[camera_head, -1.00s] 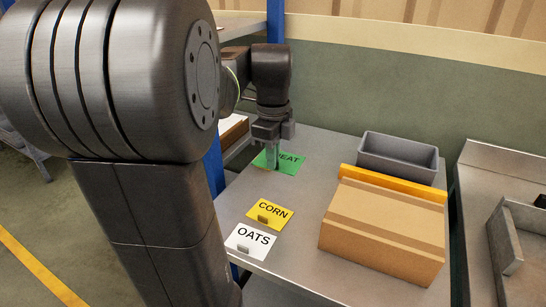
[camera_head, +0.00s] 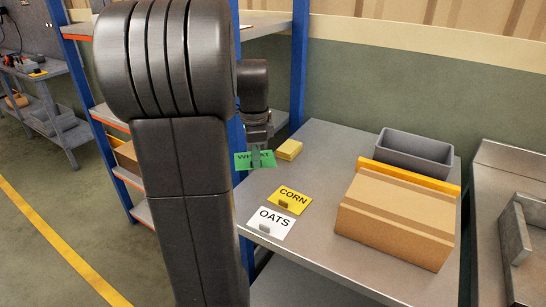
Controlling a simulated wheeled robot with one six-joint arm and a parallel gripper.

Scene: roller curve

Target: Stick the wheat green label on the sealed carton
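The green wheat label (camera_head: 242,161) is in my gripper (camera_head: 257,160), held by its middle, with its lettering facing the camera. My gripper is shut on it near the table's left back edge. The label appears raised off the table. The sealed carton (camera_head: 392,225), a brown box with a raised band along its top, sits on the right side of the grey table (camera_head: 325,160), apart from my gripper. The fingers hide part of the label's lettering.
A yellow corn label (camera_head: 289,195) and a white oats label (camera_head: 268,218) lie at the table's left front. A small yellow block (camera_head: 289,149) lies behind them. An orange bar (camera_head: 415,177) and a grey bin (camera_head: 415,158) stand behind the carton. Blue-posted shelving (camera_head: 299,65) is at the back.

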